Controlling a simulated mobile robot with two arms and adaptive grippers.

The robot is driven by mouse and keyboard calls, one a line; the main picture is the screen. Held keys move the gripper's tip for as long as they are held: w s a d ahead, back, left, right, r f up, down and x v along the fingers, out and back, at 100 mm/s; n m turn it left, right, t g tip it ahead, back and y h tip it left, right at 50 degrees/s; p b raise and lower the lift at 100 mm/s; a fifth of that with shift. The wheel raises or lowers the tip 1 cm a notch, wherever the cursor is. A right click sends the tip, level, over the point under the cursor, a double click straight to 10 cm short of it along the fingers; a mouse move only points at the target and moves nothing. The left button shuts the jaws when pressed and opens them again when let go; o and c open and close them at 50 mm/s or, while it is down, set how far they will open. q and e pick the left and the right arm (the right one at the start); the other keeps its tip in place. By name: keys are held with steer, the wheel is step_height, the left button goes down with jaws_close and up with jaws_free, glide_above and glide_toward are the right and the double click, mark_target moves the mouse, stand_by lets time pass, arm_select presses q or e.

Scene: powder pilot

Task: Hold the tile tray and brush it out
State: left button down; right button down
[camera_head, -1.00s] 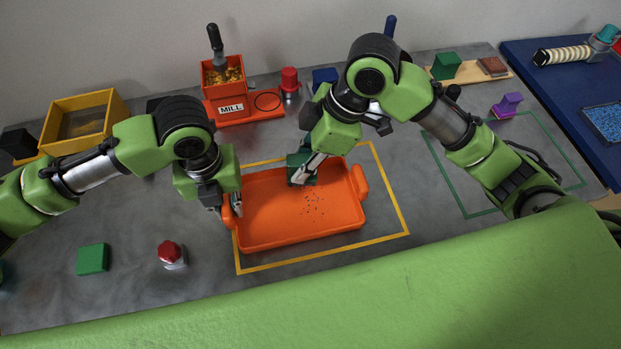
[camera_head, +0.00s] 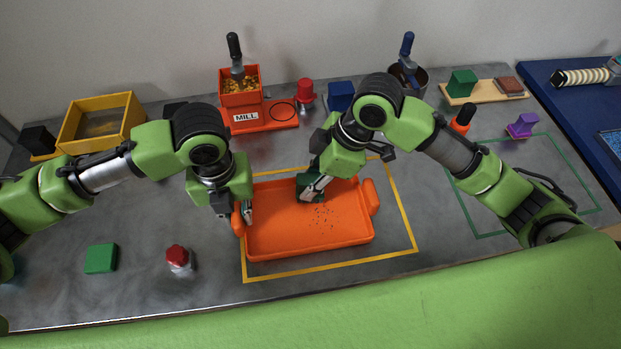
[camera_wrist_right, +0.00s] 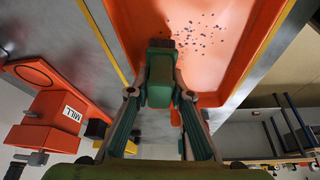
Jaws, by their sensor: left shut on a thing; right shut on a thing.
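The orange tile tray (camera_head: 345,240) lies flat inside a yellow outline on the grey table. Dark specks (camera_head: 323,216) are scattered on its floor, right of centre. My left gripper (camera_head: 241,214) is shut on the tray's left handle (camera_head: 237,222). My right gripper (camera_head: 313,191) is shut on a green brush (camera_head: 304,182) at the far side of the tray. In the right wrist view the green brush (camera_wrist_right: 159,88) sits between the fingers, with its dark end toward the specks (camera_wrist_right: 200,32). Whether its bristles touch the tray floor I cannot tell.
Behind the tray stand an orange mill (camera_head: 243,97), a red-topped item (camera_head: 305,92) and a blue block (camera_head: 341,95). A yellow box (camera_head: 100,121) is at far left. The green outlined area (camera_head: 470,210) looks mostly clear.

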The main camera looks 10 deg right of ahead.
steer(key=shift+f, duration=0.55)
stand_by(0.4)
steer(key=shift+s+f, duration=0.1)
steer(key=shift+s, duration=4.15)
steer(key=shift+w, duration=0.1)
steer(key=shift+w+r, duration=0.15)
steer(key=shift+w, duration=1.15)
steer(key=shift+w+r, duration=0.1)
steer(key=shift+w, duration=1.2)
steer(key=shift+w+f, duration=0.15)
steer(key=shift+w, duration=1.5)
steer(key=shift+s, duration=0.1)
